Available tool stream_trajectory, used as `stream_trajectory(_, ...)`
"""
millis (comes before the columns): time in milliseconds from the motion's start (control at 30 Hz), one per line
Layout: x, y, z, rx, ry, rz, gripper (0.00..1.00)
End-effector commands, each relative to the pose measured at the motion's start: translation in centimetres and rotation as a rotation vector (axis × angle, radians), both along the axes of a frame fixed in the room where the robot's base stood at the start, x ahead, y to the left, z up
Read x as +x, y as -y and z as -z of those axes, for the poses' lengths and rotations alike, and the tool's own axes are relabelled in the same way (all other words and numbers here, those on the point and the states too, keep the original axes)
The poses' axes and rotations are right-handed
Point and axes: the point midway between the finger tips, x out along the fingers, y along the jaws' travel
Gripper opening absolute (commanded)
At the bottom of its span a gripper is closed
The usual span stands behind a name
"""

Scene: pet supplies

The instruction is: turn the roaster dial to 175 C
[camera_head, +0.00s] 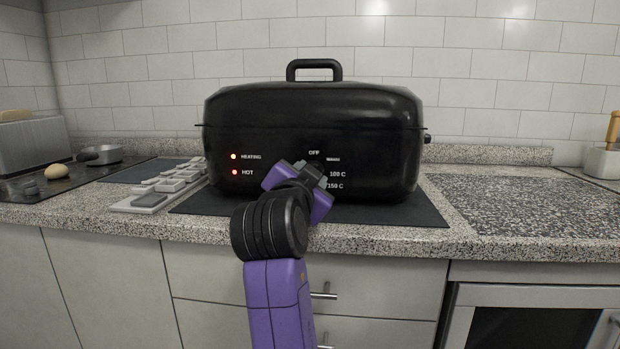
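A black roaster (385,130) with a closed lid and a top handle stands on a dark mat on the counter. Its front has the labels OFF, 100 C and 150 C, plus a small label below OFF that I cannot read surely. My purple gripper (309,176) is at the roaster's dial, rolled at a slant. Its two grey fingertips are apart, one at the upper left and one at the lower right of the dial. My gripper hides most of the dial, its pointer and any lower labels. I cannot tell whether the fingers press on it.
HEATING (234,157) and HOT (235,172) lights glow on the roaster's left front. Light-coloured blocks (171,185) and a grey item (149,201) lie left of it. A small pan (100,155) sits on the dark hob (80,183). The speckled counter at right (530,200) is clear.

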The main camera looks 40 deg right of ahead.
Motion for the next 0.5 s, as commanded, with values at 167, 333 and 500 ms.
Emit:
stream_trajectory(167, 0.01, 0.08, 0.3, 0.004, -0.006, 0.001, 0.0)
stream_trajectory(333, 0.01, 0.07, 0.24, 0.002, -0.005, 0.001, 0.6)
stream_trajectory(500, 0.01, 0.04, 0.13, 0.001, -0.003, 0.0, 0.6)
